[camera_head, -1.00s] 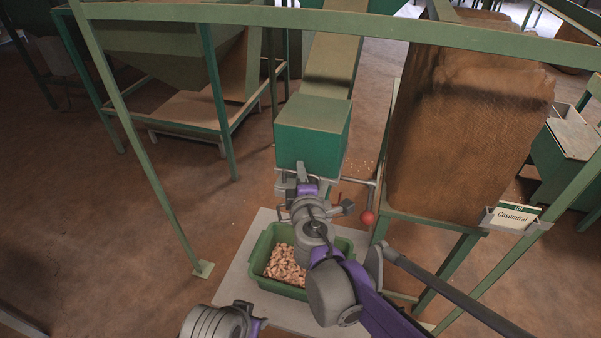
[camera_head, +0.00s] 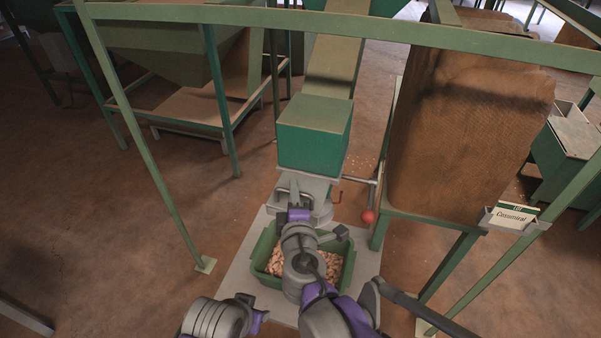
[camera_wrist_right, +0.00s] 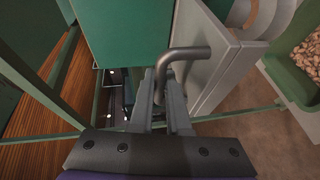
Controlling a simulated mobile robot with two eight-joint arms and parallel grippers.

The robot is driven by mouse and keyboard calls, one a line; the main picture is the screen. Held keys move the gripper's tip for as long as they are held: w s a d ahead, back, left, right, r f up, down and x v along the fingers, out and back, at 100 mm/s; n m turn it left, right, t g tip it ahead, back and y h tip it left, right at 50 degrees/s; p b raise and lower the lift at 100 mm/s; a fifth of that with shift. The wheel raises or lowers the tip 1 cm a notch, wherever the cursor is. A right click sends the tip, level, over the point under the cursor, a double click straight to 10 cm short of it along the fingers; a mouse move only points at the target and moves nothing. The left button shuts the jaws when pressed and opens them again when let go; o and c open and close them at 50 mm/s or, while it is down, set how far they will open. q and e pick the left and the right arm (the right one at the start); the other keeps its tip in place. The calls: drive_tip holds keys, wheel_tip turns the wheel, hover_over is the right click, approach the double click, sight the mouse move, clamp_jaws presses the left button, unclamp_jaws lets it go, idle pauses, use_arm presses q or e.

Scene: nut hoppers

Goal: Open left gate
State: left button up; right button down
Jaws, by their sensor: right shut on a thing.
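A green chute box (camera_head: 312,140) stands above a grey gate part (camera_head: 318,186) in the head view. My right gripper (camera_head: 290,197) is at the left front of this grey part. In the right wrist view my right gripper (camera_wrist_right: 172,88) is shut on a bent grey handle bar (camera_wrist_right: 186,53), beside the green box. The head view does not show the grip clearly, as my right wrist covers part of it. My left gripper is not in view; only a part of my left arm shows at the bottom.
A green crate (camera_head: 348,268) of nuts stands below on a pale sheet, partly covered by my right arm. A red ball (camera_head: 368,216) on a rod is right of the chute. A green frame bar (camera_head: 180,13) and slanted posts surround the area. A brown sack (camera_head: 465,130) stands right.

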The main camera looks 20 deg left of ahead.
drive_tip(key=s, duration=0.3)
drive_tip(key=c, duration=0.9)
unclamp_jaws()
drive_tip(key=shift+s, duration=0.15)
drive_tip(key=p+v, duration=0.1)
drive_tip(key=v, duration=0.9)
drive_tip(key=shift+s+d+r, duration=0.1)
drive_tip(key=shift+s, duration=0.2)
